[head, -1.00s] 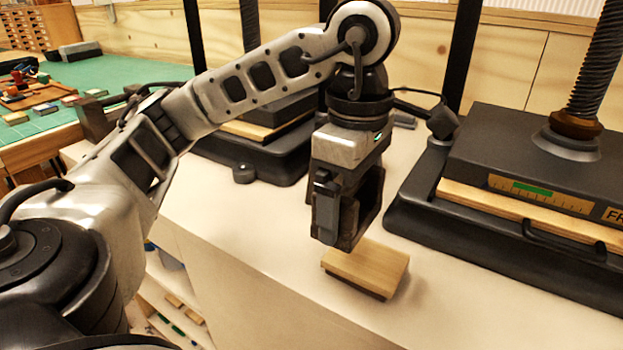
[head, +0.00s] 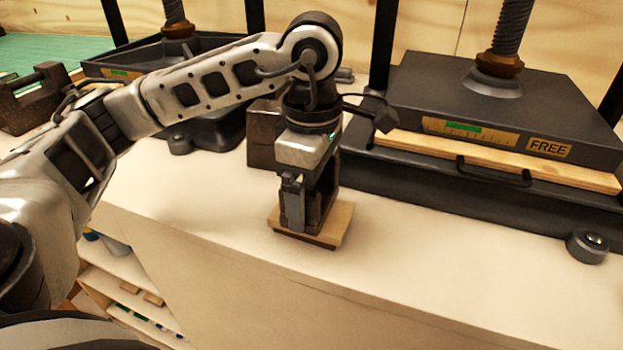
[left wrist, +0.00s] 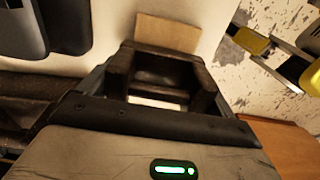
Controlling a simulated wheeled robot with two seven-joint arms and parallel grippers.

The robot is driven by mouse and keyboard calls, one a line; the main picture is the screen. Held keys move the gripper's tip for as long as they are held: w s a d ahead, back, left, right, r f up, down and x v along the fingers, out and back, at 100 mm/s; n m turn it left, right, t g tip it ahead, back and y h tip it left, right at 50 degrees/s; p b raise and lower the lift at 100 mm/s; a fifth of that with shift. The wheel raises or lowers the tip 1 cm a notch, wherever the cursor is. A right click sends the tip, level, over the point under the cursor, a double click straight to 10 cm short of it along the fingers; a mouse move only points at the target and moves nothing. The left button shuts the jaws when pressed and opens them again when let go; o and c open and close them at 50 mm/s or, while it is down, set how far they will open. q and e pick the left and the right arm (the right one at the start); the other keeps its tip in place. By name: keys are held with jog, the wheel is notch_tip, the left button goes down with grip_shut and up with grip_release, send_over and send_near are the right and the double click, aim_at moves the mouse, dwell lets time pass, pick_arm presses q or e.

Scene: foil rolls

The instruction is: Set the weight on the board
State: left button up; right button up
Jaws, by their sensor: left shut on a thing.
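My left gripper (head: 308,222) points down and is shut on the dark weight (head: 325,190), which is largely hidden by the jaws. In the left wrist view the weight (left wrist: 160,55) shows as a dark, worn, frame-like shape between the fingers. The board (head: 335,232), a small pale wooden slab with a dark underside, lies on the counter right below my left gripper. Its edges stick out around the fingertips. I cannot tell whether the weight touches it. The board (left wrist: 168,32) also shows beyond the fingertips in the left wrist view. My right gripper is not in view.
A dark block (head: 264,150) stands just behind my left gripper. A large press (head: 510,100) marked FREE stands at the right, another press (head: 140,60) at the back left. A dark handled weight (head: 35,105) sits far left. The counter's front (head: 420,260) is clear.

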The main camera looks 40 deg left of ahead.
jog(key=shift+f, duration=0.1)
pick_arm(q)
jog(key=shift+f, duration=0.1)
jog(key=o, duration=1.6)
jog(key=shift+o, duration=0.2)
jog(key=shift+r, duration=0.2)
notch_tip(320, 180, up, 11)
jog(key=shift+f+p, duration=0.2)
jog(key=shift+p, duration=0.95)
jog(key=shift+r, duration=0.7)
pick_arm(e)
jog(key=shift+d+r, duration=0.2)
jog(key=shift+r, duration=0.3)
